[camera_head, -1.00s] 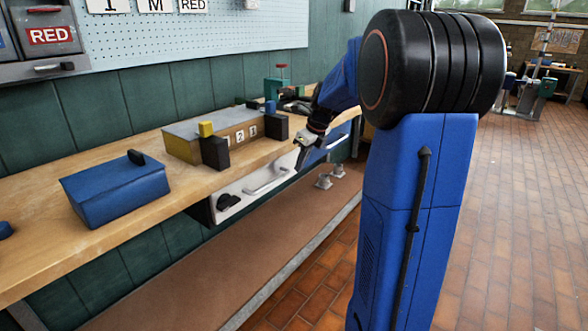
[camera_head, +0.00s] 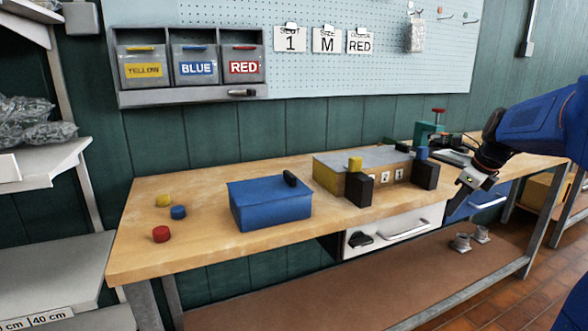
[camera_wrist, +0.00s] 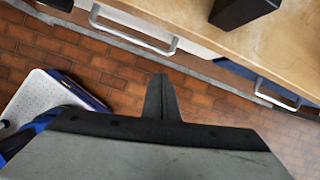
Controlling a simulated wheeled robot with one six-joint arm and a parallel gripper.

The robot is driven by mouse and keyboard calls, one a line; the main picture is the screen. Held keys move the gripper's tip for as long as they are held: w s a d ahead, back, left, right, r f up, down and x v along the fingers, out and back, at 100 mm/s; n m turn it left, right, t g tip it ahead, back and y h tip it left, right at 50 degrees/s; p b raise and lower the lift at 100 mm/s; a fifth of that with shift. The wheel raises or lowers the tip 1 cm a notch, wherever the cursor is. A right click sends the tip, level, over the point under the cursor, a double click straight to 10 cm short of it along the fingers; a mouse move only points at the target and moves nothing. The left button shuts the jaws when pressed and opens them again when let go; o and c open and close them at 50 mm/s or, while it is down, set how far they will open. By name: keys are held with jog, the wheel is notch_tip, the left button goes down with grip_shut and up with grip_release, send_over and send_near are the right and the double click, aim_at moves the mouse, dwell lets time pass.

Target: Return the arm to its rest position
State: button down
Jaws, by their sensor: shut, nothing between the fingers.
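My gripper (camera_head: 463,191) is at the right of the head view, in front of the bench's front edge near the drawers. In the wrist view its fingers (camera_wrist: 161,95) are together with nothing between them, above the brick floor. My blue arm (camera_head: 540,120) reaches in from the right edge of the head view. The gripper appears apart from the bench and drawers.
The wooden workbench (camera_head: 215,240) holds a blue box (camera_head: 270,208), a yellow-sided box (camera_head: 330,178), black blocks and small yellow, blue and red pieces. A white drawer (camera_head: 395,230) stands out slightly below the top. Labelled bins (camera_head: 195,68) hang on the wall. Brick floor is open at right.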

jog(key=s+a+f+n, duration=0.3)
jog(key=s+a+n, duration=0.3)
jog(key=s+n, duration=0.3)
jog(key=s+a+f+n+h, duration=0.1)
jog(key=s+a+f+n, duration=0.3)
jog(key=s+a+n, duration=0.3)
jog(key=s+a+f+n, duration=0.3)
jog(key=s+a+n, duration=0.3)
jog(key=s+n, duration=0.7)
jog(key=shift+s+a+f+t, duration=0.15)
jog(key=shift+t, duration=0.25)
